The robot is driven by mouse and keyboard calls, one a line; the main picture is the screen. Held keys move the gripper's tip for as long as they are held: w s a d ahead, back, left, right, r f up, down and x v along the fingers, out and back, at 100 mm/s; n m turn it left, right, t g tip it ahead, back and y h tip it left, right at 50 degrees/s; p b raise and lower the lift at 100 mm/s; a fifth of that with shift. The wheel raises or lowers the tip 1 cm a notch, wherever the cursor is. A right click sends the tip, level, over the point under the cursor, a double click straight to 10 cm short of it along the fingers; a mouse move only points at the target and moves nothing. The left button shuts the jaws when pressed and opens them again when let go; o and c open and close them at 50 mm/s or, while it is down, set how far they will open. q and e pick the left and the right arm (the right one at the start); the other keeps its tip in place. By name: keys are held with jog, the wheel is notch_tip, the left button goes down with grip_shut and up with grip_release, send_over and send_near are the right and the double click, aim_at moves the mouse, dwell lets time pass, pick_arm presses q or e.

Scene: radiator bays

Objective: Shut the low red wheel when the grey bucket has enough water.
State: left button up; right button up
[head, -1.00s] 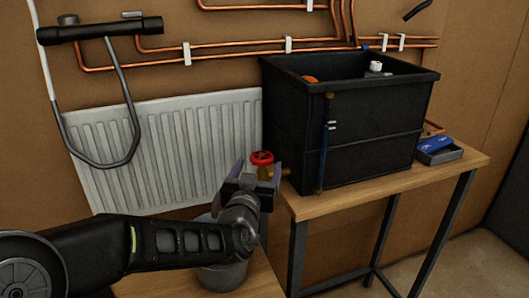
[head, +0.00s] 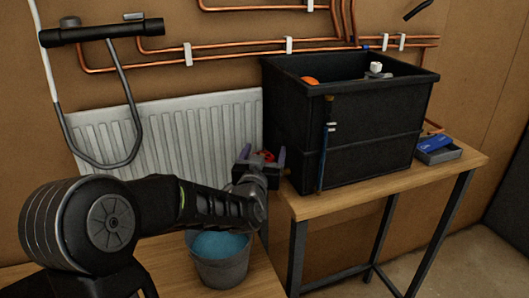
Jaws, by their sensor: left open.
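The low red wheel (head: 268,156) sits on the brass tap at the left side of the black tank (head: 375,128). Most of the wheel and tap is hidden behind my left gripper. My left gripper (head: 262,156) is open, with its fingers pointing up on either side of the wheel in the picture; I cannot tell whether they touch it. The grey bucket (head: 222,271) stands on the low wooden surface below my left forearm. Blue water shows inside it, below the rim. My right gripper is not in view.
The tank stands on a wooden bench (head: 400,186). A blue sight tube (head: 323,160) runs up its front. A small grey tray (head: 440,155) with a blue box lies to its right. A white radiator (head: 190,135) and copper pipes (head: 240,50) are on the wall behind.

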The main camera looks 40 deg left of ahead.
pick_arm(q)
jog(key=shift+c, duration=0.4)
jog(key=c, duration=1.3)
jog(key=shift+f+b, duration=0.15)
jog(key=shift+b, duration=0.3)
jog(key=m+h+b, duration=0.1)
jog(key=h+b, duration=0.1)
jog(key=b, duration=0.3)
jog(key=d+m+t+h+b, duration=0.1)
jog(key=m+h+b, duration=0.1)
jog(key=b, duration=0.4)
jog(key=shift+w+t, duration=0.15)
jog(key=shift+t, duration=0.15)
jog(key=shift+h+b, duration=0.4)
jog(key=shift+b, duration=0.2)
jog(key=shift+r, duration=0.25)
